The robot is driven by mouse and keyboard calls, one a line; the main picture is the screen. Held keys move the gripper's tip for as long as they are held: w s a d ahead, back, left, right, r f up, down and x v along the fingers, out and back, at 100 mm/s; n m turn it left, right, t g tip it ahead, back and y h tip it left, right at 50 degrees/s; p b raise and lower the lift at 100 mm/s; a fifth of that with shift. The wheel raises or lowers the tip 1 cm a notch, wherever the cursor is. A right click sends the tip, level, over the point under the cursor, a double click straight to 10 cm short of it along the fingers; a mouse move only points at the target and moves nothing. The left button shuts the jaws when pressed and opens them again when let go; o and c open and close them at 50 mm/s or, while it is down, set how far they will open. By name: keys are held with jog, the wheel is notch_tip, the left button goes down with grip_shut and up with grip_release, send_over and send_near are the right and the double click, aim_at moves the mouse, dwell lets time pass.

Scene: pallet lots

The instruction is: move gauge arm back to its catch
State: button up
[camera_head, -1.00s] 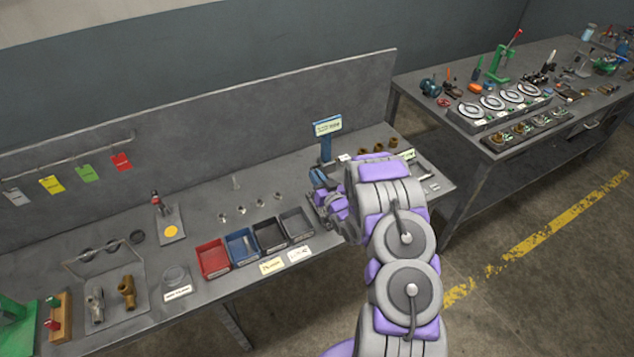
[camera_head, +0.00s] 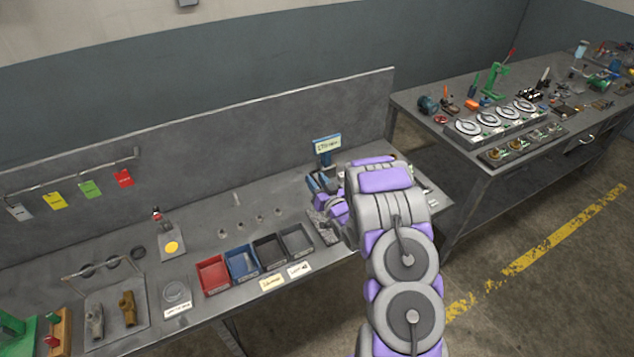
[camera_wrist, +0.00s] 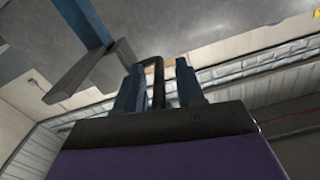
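A blue gauge stand with a sign panel (camera_head: 327,144) is on the bench. A blue part (camera_head: 318,184), perhaps the gauge arm, shows low beside it. My gripper (camera_head: 330,208), purple and grey, is at the stand's foot, largely hidden behind my forearm; contact cannot be told. In the wrist view, two short blue-grey pieces (camera_wrist: 157,88) stand at the edge of my purple wrist, with a thin black bent bar (camera_wrist: 157,78) between them. A blue bar and a dark grey block (camera_wrist: 90,75) show at upper left. Whether my fingers are closed cannot be told.
Red (camera_head: 213,275), blue (camera_head: 242,262) and dark bins line the bench front left of my arm. Small pegs (camera_head: 258,221) stand behind them. A second bench (camera_head: 470,150) with dials stands right, across a gap.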

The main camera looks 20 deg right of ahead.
jog(key=shift+s, duration=0.1)
jog(key=s+p, duration=0.1)
jog(key=s, duration=1.6)
jog(key=shift+d, duration=0.4)
jog(key=shift+f, duration=0.1)
